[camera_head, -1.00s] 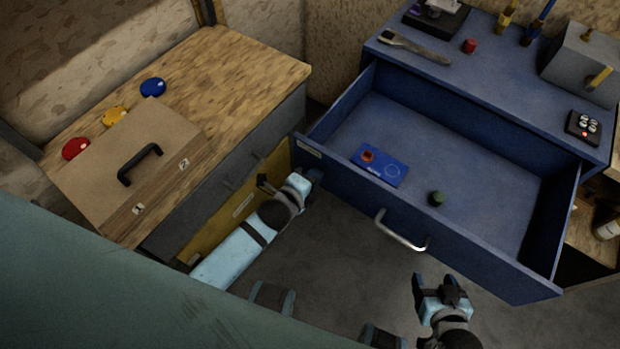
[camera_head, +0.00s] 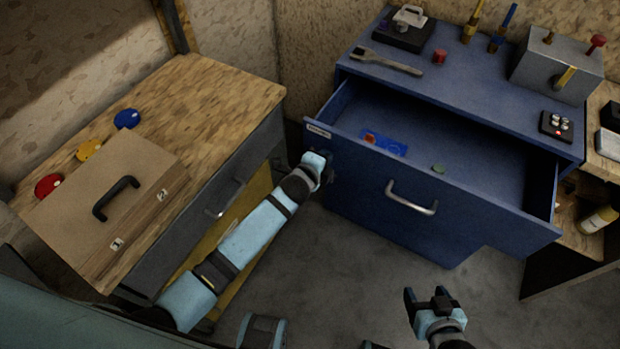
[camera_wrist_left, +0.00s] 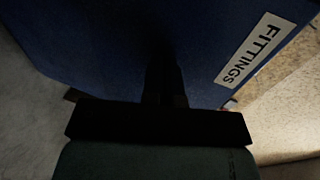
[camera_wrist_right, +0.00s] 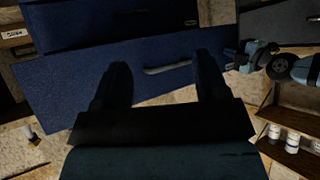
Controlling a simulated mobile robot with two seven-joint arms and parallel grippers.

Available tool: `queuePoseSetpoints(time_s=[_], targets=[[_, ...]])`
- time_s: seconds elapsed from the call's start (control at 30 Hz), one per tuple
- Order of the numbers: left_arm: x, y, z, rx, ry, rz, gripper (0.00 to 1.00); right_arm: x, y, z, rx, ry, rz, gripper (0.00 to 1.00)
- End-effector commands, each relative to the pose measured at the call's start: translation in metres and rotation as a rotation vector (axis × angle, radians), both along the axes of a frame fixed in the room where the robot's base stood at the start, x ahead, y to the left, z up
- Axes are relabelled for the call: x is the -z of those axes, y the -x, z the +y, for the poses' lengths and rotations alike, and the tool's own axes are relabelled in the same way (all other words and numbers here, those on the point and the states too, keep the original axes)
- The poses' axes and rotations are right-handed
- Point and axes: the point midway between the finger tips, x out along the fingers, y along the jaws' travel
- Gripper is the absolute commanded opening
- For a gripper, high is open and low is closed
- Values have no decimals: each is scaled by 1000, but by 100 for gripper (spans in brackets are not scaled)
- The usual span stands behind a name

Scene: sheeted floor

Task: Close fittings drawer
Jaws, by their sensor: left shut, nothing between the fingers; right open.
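The blue fittings drawer (camera_head: 385,190) stands partly open from the blue cabinet, with a silver handle (camera_head: 410,200) on its front. Its FITTINGS label (camera_wrist_left: 248,50) shows in the left wrist view. A blue card with a red piece (camera_head: 384,143) and a green piece (camera_head: 438,169) lie inside, partly hidden by the front panel. My left gripper (camera_head: 324,166) is shut and empty, its tips against or very close to the left end of the drawer front; exact contact is dark. My right gripper (camera_head: 428,298) is open and empty, apart from the drawer.
A wooden-topped bench (camera_head: 215,95) with a lidded box (camera_head: 105,200) stands left, beside my left arm. Shelves stand right. Floor before the drawer is clear.

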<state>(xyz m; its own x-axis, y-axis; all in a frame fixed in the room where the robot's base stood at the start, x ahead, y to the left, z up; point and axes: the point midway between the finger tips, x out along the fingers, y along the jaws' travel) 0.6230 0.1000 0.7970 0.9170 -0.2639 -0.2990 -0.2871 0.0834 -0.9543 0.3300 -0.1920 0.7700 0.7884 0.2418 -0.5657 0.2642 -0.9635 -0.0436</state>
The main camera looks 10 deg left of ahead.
Motion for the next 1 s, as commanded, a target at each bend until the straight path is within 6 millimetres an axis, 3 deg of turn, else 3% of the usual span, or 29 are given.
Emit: queuePoseSetpoints(time_s=[0.03,0.3,0.6,0.8,1.0], targets=[[2,-16,-4,0,0,-2,0,6,0,0,2,-2,1,67],[4,-89,-26,1,-1,-2,0,22,-4,2,13,-22,12,67],[5,-158,-46,0,1,-2,0,40,-11,8,16,-34,2,67],[3,-189,-54,-1,0,0,0,42,-12,12,4,-33,-25,67],[2,-204,-59,0,0,1,0,48,-7,9,-7,-18,-25,67]])
